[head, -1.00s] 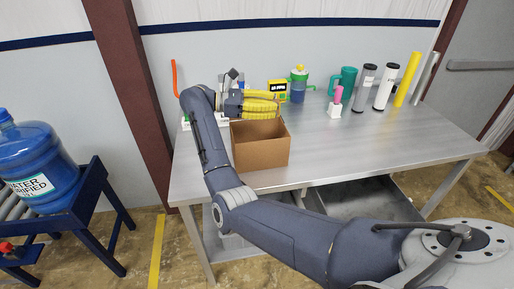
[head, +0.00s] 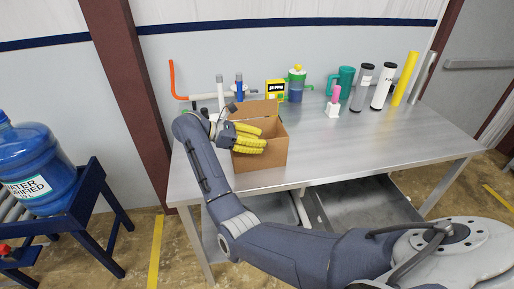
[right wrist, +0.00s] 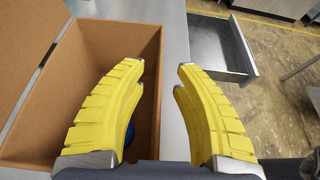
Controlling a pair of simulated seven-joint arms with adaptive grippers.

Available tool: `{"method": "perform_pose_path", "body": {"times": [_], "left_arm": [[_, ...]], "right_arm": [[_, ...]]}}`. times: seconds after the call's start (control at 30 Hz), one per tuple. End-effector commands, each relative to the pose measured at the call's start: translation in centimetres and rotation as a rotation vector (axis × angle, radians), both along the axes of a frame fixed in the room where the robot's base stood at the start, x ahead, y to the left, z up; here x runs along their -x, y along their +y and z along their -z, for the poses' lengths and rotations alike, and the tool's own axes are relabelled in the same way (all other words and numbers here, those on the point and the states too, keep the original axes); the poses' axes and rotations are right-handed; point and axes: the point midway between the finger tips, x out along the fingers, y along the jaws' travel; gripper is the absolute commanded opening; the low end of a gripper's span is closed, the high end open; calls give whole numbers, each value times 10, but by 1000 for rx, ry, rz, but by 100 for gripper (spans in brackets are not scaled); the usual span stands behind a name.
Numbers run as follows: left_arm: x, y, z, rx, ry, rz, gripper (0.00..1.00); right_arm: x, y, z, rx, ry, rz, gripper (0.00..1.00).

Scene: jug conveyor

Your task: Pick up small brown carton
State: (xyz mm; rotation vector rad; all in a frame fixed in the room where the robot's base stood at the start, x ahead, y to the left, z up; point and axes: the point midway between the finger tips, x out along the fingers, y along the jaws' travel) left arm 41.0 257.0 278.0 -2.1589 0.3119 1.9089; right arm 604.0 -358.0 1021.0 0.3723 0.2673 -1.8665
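The small brown carton (head: 272,157) stands open-topped near the table's front edge, with a back flap (head: 258,109) raised. My right gripper (head: 262,142) is at its left side, its yellow fingers overlapping the carton in the head view. In the right wrist view the right gripper (right wrist: 160,66) is open. One finger is over the inside of the carton (right wrist: 149,100) and the other is outside, with a carton wall between them. I see no clear contact with the wall. A blue thing (right wrist: 130,134) inside the carton is mostly hidden by a finger. My left gripper is not in view.
The metal table (head: 350,138) is clear right of the carton. An open drawer (right wrist: 216,50) lies below. A blue water jug (head: 35,165) is at left.

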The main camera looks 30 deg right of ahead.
Motion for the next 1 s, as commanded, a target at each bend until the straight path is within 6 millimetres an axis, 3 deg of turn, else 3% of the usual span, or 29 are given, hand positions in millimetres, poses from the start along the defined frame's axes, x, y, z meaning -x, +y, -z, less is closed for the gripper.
{"method": "perform_pose_path", "body": {"times": [0.17,0.47,0.73,1.0], "left_arm": [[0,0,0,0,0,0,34],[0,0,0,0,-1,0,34],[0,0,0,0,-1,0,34],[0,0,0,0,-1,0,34]], "right_arm": [[4,-10,4,1,1,0,30],[4,-11,5,1,1,-1,31],[4,-11,5,0,1,-1,0],[4,-11,5,0,1,-1,0]]}}
